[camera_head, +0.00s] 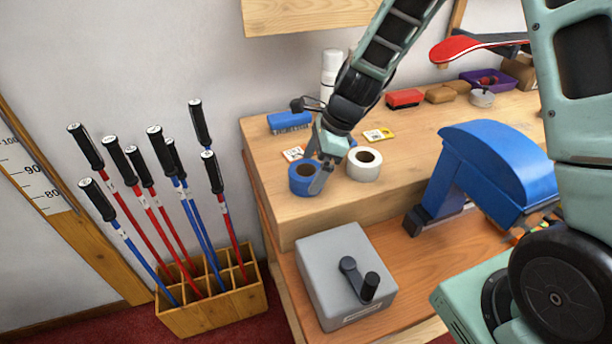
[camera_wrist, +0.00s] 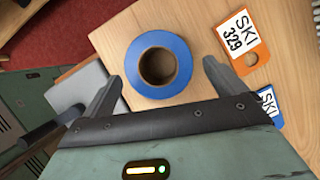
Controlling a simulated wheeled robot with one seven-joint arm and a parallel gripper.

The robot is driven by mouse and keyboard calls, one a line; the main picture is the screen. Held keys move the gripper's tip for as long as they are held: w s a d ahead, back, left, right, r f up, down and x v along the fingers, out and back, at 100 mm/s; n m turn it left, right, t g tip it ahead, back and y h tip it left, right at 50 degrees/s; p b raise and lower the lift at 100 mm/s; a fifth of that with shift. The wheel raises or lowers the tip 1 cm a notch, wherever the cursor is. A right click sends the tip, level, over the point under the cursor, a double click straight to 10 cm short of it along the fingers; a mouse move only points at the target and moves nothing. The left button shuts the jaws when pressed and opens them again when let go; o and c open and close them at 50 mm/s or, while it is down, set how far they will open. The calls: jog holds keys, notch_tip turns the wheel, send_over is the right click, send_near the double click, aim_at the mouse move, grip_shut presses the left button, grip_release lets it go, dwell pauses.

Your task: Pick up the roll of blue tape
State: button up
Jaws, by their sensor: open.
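The roll of blue tape (camera_head: 303,177) lies flat on the raised wooden bench top near its left front edge. Its brown core faces up. In the wrist view the blue tape roll (camera_wrist: 158,48) shows ahead of the gap between my fingers, a little left of its middle. My gripper (camera_head: 322,172) is open and close to the roll, partly in front of its right side in the head view. In the wrist view my gripper's fingers (camera_wrist: 160,82) stand apart with nothing between their tips that I can tell is held. Whether a finger touches the roll I cannot tell.
A white tape roll (camera_head: 364,164) stands just right of the blue one. An orange tag (camera_wrist: 245,45) and a blue tag (camera_wrist: 268,104) lie nearby. A grey box with a crank (camera_head: 346,270) sits on the lower shelf. A blue machine (camera_head: 492,168) stands at the right.

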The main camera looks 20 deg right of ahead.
jog(key=shift+x, duration=1.3)
jog(key=c, duration=1)
jog(key=shift+r, duration=0.1)
notch_tip(320, 180, up, 10)
jog(key=shift+f, duration=0.1)
